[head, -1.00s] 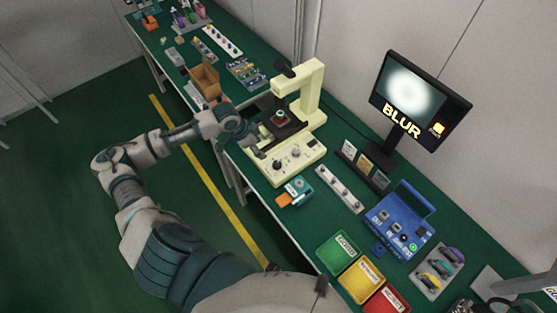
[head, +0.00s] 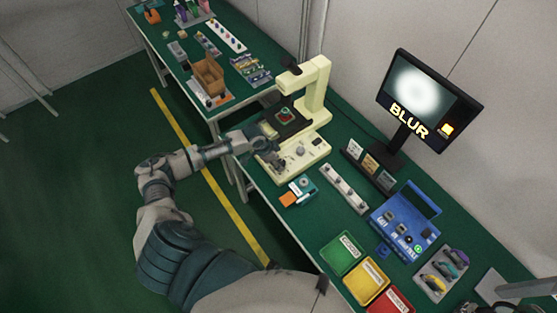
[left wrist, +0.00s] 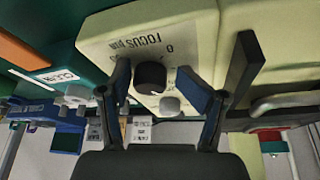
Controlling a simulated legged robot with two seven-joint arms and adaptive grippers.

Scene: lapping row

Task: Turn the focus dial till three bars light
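The cream microscope (head: 318,88) stands on the green bench. In the left wrist view, the black focus dial (left wrist: 150,77) sits on its base panel (left wrist: 190,40) beside the printed "FOCUS" label. My left gripper (head: 272,160) is at this panel and hides the dial in the head view. In the left wrist view my left gripper (left wrist: 163,90) is open, a finger on each side of the dial; contact is not clear. The monitor (head: 425,100) shows a blurred white disc, the word "BLUR" and a small orange block. I cannot make out my right gripper.
A grey knob (head: 301,152) is close to the dial, and shows in the left wrist view (left wrist: 170,104). An orange-and-teal device (head: 298,192), a grey strip with knobs (head: 344,188) and a blue box (head: 403,222) lie to the right. A cardboard box (head: 208,77) stands beyond.

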